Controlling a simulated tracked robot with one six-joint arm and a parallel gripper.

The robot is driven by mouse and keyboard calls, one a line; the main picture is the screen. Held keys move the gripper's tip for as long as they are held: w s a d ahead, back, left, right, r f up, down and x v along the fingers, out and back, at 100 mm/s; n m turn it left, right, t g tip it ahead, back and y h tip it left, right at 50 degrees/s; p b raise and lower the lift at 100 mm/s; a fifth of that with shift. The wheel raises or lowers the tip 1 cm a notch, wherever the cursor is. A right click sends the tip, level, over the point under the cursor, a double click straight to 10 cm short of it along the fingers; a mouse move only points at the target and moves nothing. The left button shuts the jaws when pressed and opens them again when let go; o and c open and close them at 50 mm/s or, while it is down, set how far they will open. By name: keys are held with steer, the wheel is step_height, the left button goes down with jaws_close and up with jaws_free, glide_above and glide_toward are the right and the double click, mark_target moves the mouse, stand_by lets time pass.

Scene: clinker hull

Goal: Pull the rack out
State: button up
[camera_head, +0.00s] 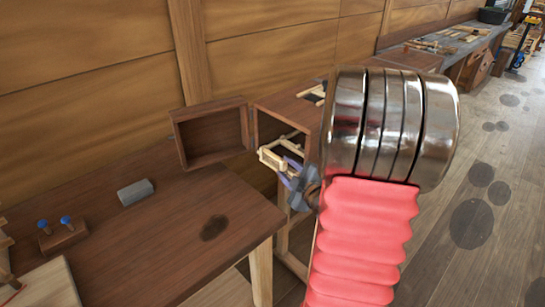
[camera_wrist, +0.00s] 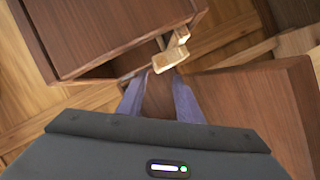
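The rack (camera_head: 280,157) is a light wooden frame that sticks partly out of the open front of a brown wooden cabinet (camera_head: 293,119). Its pale end (camera_wrist: 170,58) shows in the wrist view, just ahead of my fingertips. My gripper (camera_head: 288,172) has purple fingers close to the rack's near end in the head view. In the wrist view my gripper (camera_wrist: 160,88) has its fingers apart, with no object visible between them. Whether a fingertip touches the rack I cannot tell. The rack's inner part is hidden inside the cabinet.
The cabinet's door (camera_head: 212,134) stands open to the left. A brown workbench (camera_head: 165,225) in front bears a grey block (camera_head: 135,192) and a small holder with blue-topped pegs (camera_head: 62,232). A plank wall stands behind. My arm blocks the view at the right.

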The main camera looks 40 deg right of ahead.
mark_target(276, 158)
steer(key=x, duration=1.1)
steer(key=shift+c, duration=0.3)
steer(key=shift+s, duration=0.1)
jaws_close()
steer(key=shift+d, duration=0.1)
